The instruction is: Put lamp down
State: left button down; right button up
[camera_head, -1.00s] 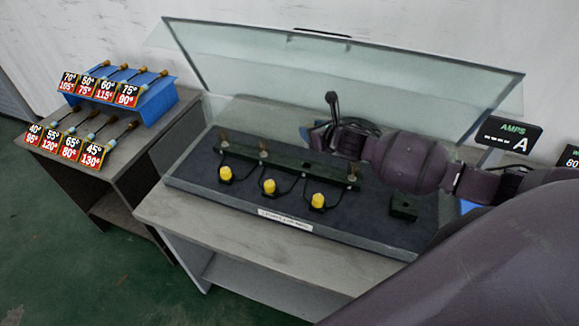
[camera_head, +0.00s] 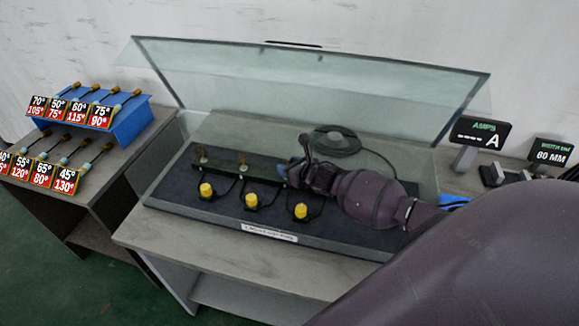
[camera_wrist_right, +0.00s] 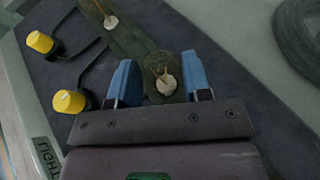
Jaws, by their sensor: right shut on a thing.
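My right gripper (camera_head: 286,170) reaches in from the right and is low over the dark bar on the case floor. In the right wrist view its two blue fingers (camera_wrist_right: 163,84) stand on either side of a small lamp with a pale round part and a brass-coloured stem (camera_wrist_right: 166,84), and are shut on it. The lamp is over the bar (camera_wrist_right: 132,48); I cannot tell whether it touches it. Two similar brass-coloured pieces stand along the bar to the left in the head view (camera_head: 203,154) (camera_head: 243,161). My left gripper is not in view.
Several yellow-capped parts with black cables, one here (camera_head: 251,201), stand in front of the bar. The raised glass lid (camera_head: 310,85) is behind. A black coil (camera_head: 336,142) lies behind the gripper. A blue stand (camera_head: 130,122) with labelled lamps is at left.

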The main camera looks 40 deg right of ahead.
jog(key=shift+f, duration=0.15)
jog(key=o, duration=0.9)
jog(key=shift+s+r, duration=0.1)
jog(key=shift+r, duration=0.15)
jog(key=v, duration=1.1)
jog(key=shift+s, duration=0.4)
